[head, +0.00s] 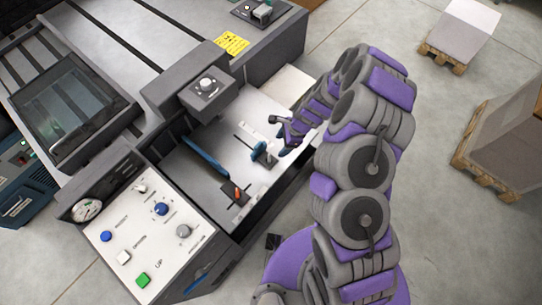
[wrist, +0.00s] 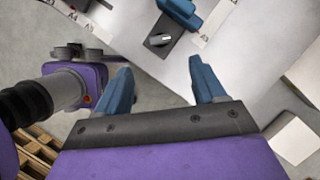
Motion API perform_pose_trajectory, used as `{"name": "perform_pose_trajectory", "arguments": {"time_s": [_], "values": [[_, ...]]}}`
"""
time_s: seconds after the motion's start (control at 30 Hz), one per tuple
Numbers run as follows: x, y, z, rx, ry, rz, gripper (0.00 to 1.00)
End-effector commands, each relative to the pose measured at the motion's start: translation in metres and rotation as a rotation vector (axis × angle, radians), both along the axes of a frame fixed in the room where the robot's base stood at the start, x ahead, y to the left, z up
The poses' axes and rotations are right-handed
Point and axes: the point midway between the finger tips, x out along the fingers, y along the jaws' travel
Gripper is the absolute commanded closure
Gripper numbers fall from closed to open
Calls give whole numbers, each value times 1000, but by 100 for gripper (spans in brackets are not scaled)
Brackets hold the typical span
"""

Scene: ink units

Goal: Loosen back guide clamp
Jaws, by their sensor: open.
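My gripper (wrist: 163,88) is open and empty in the wrist view, with its two blue fingers apart. Ahead of it, a black clamp plate (wrist: 155,52) with a silver knob (wrist: 159,40) lies on the pale tray, beside a blue guide (wrist: 185,10) cut off by the top edge. The knob is beyond the fingertips and not touched. In the head view, a blue guide (head: 258,150) stands on the tray just left of my gripper (head: 279,130); the knob is too small to make out there.
The tray (head: 225,140) also holds a long blue guide (head: 205,158) and an orange lever (head: 238,193) on a dark plate. A control panel (head: 145,235) with buttons stands at front left. Loaded pallets (head: 465,30) stand on the floor at right. White strips with size marks flank the plate in the wrist view.

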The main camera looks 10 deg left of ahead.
Motion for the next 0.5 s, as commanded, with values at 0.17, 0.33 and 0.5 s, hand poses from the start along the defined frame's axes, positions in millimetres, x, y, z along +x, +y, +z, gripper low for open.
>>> {"name": "perform_pose_trajectory", "arguments": {"time_s": [0.17,0.33,0.5], "values": [[-4,15,-35,0,0,3,30],[-6,23,-63,0,-2,1,30],[-9,33,-85,1,-2,2,30]]}}
